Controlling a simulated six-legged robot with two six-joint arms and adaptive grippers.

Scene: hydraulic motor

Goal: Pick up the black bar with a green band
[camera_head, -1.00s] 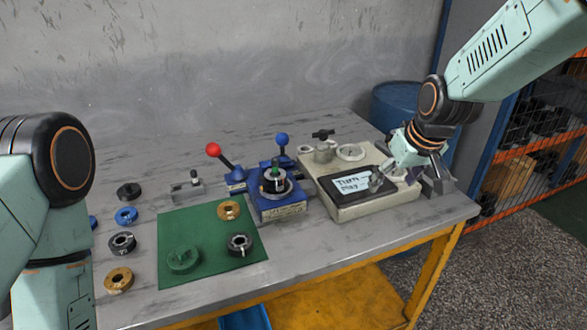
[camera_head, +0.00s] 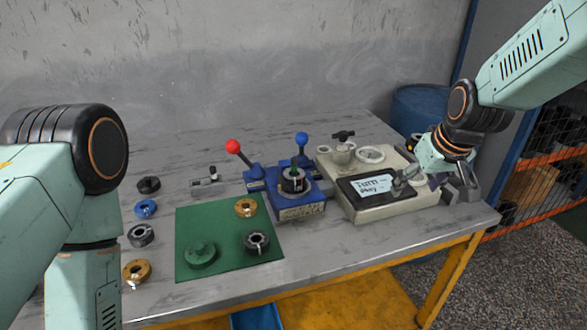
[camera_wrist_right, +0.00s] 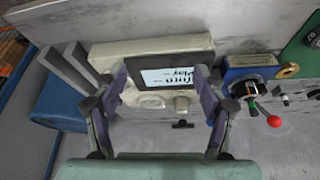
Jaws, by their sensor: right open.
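A small black bar with a green band (camera_head: 296,173) stands roughly upright in the round holder of the blue fixture (camera_head: 300,207), in the middle of the table. It is small in the head view and its lower end is hidden. My right gripper (camera_head: 402,183) is open and empty over the cream box with a screen (camera_head: 383,210), right of the bar. In the right wrist view its open fingers (camera_wrist_right: 160,76) frame the screen. There the blue fixture (camera_wrist_right: 238,75) lies to the right, outside the fingers. My left arm shows at the left, but its gripper is out of view.
A red-knobbed lever (camera_head: 233,147) and a blue-knobbed lever (camera_head: 302,138) rise beside the holder. A green mat (camera_head: 222,232) with several rings lies left of the fixture. More rings lie farther left. A blue barrel (camera_head: 420,108) stands behind the table's right end.

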